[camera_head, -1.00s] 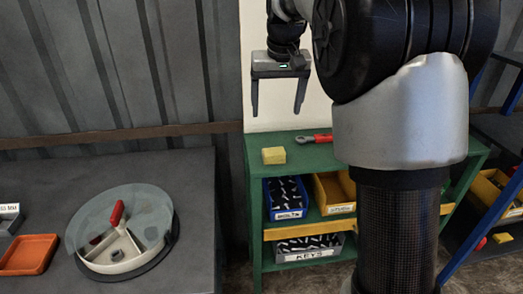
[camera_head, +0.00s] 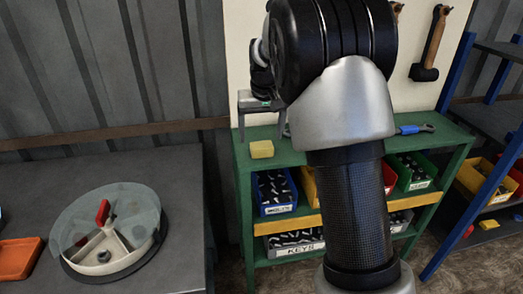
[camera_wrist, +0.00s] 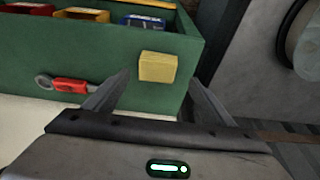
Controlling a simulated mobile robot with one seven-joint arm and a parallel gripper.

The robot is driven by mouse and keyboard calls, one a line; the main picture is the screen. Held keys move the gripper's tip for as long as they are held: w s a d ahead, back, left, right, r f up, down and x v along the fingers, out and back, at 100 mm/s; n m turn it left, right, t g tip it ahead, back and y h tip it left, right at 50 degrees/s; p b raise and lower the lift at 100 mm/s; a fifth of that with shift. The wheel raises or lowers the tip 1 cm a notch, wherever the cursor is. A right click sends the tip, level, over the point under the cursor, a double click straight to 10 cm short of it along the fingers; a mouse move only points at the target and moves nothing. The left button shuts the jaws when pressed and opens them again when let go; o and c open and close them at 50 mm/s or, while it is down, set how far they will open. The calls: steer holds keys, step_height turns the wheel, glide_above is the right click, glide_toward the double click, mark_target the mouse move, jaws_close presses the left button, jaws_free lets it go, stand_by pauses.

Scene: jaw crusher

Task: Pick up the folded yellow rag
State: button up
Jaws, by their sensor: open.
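The folded yellow rag (camera_head: 261,149) is a small pale yellow block on the left end of the green bench top. It also shows in the wrist view (camera_wrist: 158,66), just beyond and between the fingertips. My gripper (camera_head: 262,133) is open and empty, pointing down just above the rag in the head view. In the wrist view my gripper (camera_wrist: 159,77) has one finger on each side of the rag's line. I cannot tell whether either finger touches it. My arm hides part of the bench top in the head view.
A red-handled wrench (camera_wrist: 68,85) lies near the rag. A blue-handled tool (camera_head: 413,129) lies at the bench's right. Below are a blue bolt bin (camera_head: 277,208) and a green bin (camera_head: 420,183). A grey table (camera_head: 188,215) with a round lidded tray (camera_head: 110,232) stands left.

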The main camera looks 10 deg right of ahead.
mark_target(261, 145)
steer(key=x, duration=0.4)
steer(key=shift+w+d+f, duration=0.1)
steer(key=shift+d+f, duration=0.05)
steer(key=shift+d, duration=0.1)
steer(key=c, duration=1.1)
steer(key=shift+c, duration=0.2)
step_height(261, 145, up, 10)
steer(key=p, duration=0.1)
